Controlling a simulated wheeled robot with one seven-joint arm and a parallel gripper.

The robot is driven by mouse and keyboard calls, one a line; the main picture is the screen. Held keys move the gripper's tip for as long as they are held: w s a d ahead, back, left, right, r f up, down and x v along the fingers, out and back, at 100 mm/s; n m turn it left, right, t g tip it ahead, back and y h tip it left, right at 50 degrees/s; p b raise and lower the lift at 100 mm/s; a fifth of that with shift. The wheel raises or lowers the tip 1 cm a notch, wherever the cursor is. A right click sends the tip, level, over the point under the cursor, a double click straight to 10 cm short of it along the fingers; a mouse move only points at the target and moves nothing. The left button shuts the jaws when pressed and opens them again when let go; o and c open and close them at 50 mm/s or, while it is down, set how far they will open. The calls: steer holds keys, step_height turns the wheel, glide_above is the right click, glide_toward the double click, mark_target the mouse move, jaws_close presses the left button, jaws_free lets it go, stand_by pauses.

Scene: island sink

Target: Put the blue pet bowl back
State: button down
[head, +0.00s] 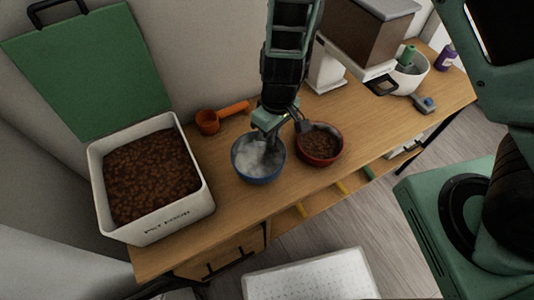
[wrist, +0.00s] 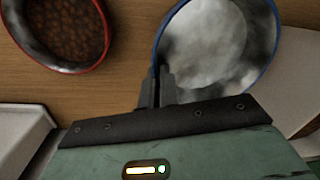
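The blue pet bowl (head: 257,169), grey-white inside, is on or just above the wooden counter near its front edge; I cannot tell if it touches. It also shows in the wrist view (wrist: 207,45). My gripper (head: 272,135) comes down from above at the bowl's right side. In the wrist view the gripper's fingers (wrist: 156,88) are close together with the bowl's rim between them, one inside and one outside. The gripper looks shut on that rim. The gripper's body hides part of the bowl's near side in the wrist view.
A red bowl of kibble (head: 319,146) stands close on the right. A white pet food box (head: 160,228) is on the left, with a green lid (head: 80,70) behind. An orange scoop (head: 222,117) lies behind the bowl. A dispenser (head: 365,40) stands further right.

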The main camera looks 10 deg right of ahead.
mark_target(272, 150)
steer(key=shift+f, duration=3.2)
steer(key=shift+f+b, duration=0.2)
steer(key=shift+b, duration=0.2)
steer(key=c, duration=1.6)
jaws_free()
steer(key=shift+c, duration=0.2)
steer(key=shift+r, duration=0.2)
